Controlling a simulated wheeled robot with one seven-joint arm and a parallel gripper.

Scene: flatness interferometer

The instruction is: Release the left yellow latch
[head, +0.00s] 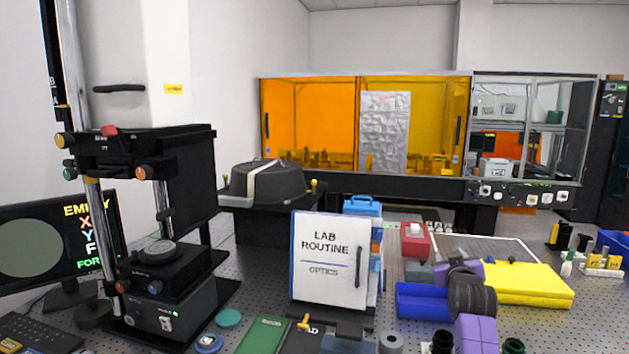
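A dark rounded cover (267,180) with a pale strap over it sits on a black stand behind the white lab board. A small yellow latch (314,186) stands upright at the cover's right side.
A white "LAB ROUTINE" board (325,262) stands in front of the cover's right side. A black instrument column (165,270) stands at the left. Some perforated tabletop (255,275) is bare between column and board.

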